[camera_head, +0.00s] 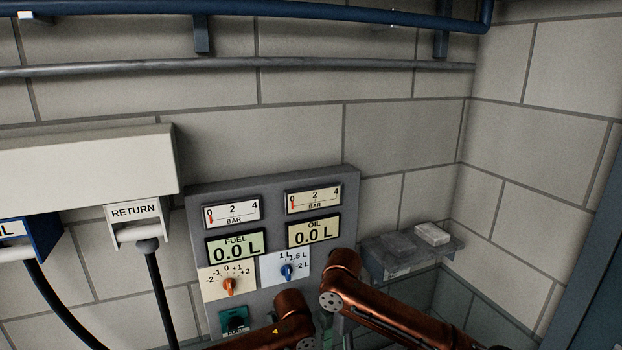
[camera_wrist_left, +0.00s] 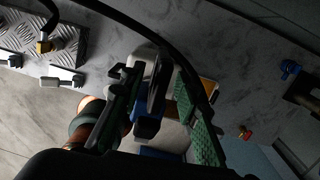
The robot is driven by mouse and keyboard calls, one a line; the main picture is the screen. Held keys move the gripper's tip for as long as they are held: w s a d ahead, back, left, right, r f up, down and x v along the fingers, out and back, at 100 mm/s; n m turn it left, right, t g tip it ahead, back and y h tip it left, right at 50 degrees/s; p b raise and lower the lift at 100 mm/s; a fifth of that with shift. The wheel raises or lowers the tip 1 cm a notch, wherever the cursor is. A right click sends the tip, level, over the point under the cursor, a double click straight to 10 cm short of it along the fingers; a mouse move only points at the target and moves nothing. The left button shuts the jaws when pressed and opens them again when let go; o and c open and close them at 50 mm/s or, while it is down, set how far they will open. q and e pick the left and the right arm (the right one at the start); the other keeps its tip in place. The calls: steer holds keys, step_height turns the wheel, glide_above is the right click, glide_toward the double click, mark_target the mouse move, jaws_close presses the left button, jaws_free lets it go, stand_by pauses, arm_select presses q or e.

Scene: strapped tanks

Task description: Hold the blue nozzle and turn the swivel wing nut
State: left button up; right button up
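In the left wrist view, the two fingers of my left gripper (camera_wrist_left: 160,115) stand apart, one dark and one with a green ribbed pad. Between them, or just beyond, is a dark part with a blue piece (camera_wrist_left: 149,128), possibly the blue nozzle. I see gaps beside it and cannot confirm contact. A black hose (camera_wrist_left: 175,48) runs past it. I cannot pick out the swivel wing nut for certain. In the head view my copper arm links show at the bottom, but neither gripper does. My right gripper is not identifiable.
A grey panel (camera_head: 270,190) carries gauges, displays, an orange knob (camera_head: 229,287) and a blue knob (camera_head: 287,272). A RETURN holder (camera_head: 135,211) with a black hose hangs left of it. A wall shelf (camera_head: 452,246) is at right. A brass fitting (camera_wrist_left: 43,46) shows in the left wrist view.

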arm_select(q)
steer(key=r, duration=0.6)
steer(key=shift+s+d+r, duration=0.15)
steer(key=shift+d+r, duration=0.05)
steer(key=shift+r, duration=0.65)
step_height(320, 180, up, 8)
steer(key=p, duration=0.9)
steer(key=shift+a+f, duration=0.15)
steer(key=shift+f, duration=0.05)
